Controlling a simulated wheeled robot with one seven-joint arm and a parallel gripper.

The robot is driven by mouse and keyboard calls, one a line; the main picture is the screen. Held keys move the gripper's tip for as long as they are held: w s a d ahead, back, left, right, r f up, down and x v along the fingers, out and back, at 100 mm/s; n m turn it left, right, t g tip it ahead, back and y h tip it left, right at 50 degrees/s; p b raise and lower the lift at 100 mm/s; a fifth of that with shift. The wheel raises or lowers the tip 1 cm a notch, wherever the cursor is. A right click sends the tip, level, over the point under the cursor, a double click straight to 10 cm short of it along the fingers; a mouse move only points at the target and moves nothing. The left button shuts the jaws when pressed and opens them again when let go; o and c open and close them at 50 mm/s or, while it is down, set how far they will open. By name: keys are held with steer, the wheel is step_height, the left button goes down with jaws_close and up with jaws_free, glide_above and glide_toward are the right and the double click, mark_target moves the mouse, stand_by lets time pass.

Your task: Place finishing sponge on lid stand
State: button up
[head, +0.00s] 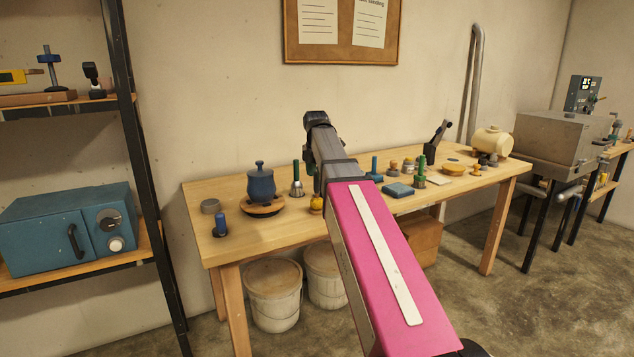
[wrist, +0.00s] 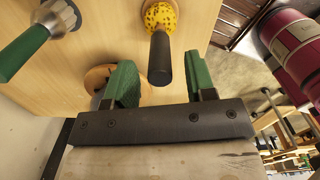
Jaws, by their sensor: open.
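The finishing sponge appears to be the yellow, dark-speckled head (wrist: 160,16) with a dark handle (wrist: 164,60) in the wrist view. In the head view it seems to be the small yellow thing (head: 316,204) beside my arm. My gripper (wrist: 161,78) is open and empty, its two green fingers apart, with the handle showing between them; whether they are level with it I cannot tell. A round wooden disc (wrist: 97,78), partly behind the left finger, may be the lid stand; I cannot be sure.
A green-handled tool (wrist: 28,48) stands close by, beyond the left finger. On the bench (head: 240,250), a blue lidded jar (head: 262,186) stands on a wooden disc to the left. Several small tools and a blue block (head: 398,190) stand to the right. The bench's front left is mostly clear.

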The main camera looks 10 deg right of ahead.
step_height(320, 180, up, 7)
steer(key=shift+r, duration=0.1)
steer(key=shift+a+r, duration=0.1)
steer(key=shift+r, duration=0.5)
